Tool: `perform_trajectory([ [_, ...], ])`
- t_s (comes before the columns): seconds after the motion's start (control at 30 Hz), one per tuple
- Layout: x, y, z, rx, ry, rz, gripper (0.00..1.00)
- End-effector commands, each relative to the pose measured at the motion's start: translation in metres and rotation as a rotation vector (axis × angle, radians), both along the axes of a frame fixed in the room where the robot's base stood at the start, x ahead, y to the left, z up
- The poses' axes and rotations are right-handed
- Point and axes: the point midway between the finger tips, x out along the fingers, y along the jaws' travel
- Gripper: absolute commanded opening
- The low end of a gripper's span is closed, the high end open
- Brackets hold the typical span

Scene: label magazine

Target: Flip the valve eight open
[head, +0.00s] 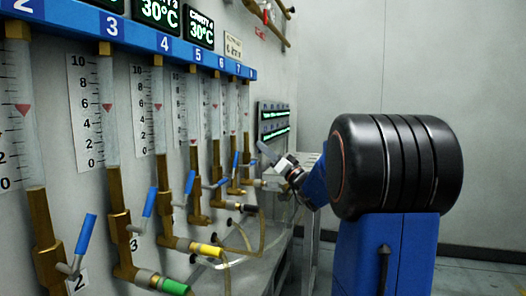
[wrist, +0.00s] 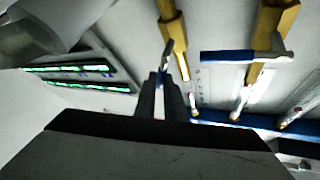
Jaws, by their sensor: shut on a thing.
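Valve eight, on the last brass column (wrist: 172,30) of the row, shows in the wrist view with a small blue lever (wrist: 162,76). My gripper (wrist: 161,84) has its two dark fingers close together, shut on this lever near its free end. In the head view my gripper (head: 270,154) is at the far end of the row, below the number 8 label (head: 252,73). The lever is too small and covered there to make out clearly. The fingers hide part of the lever in the wrist view.
The neighbouring valve's blue lever (wrist: 228,56) sticks out sideways close to my fingers. Several other columns with blue levers line the wall, such as column three's lever (head: 148,202). Lit display panels (head: 273,122) hang beyond the row. A grey bench (head: 250,268) runs below.

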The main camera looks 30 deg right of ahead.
Motion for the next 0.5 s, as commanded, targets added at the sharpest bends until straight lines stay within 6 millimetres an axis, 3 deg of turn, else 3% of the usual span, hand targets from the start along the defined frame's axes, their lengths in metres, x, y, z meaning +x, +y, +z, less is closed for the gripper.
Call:
perform_trajectory([
  [0.5, -0.009, 0.012, 0.001, -0.299, -0.231, 0.001, 0.0],
])
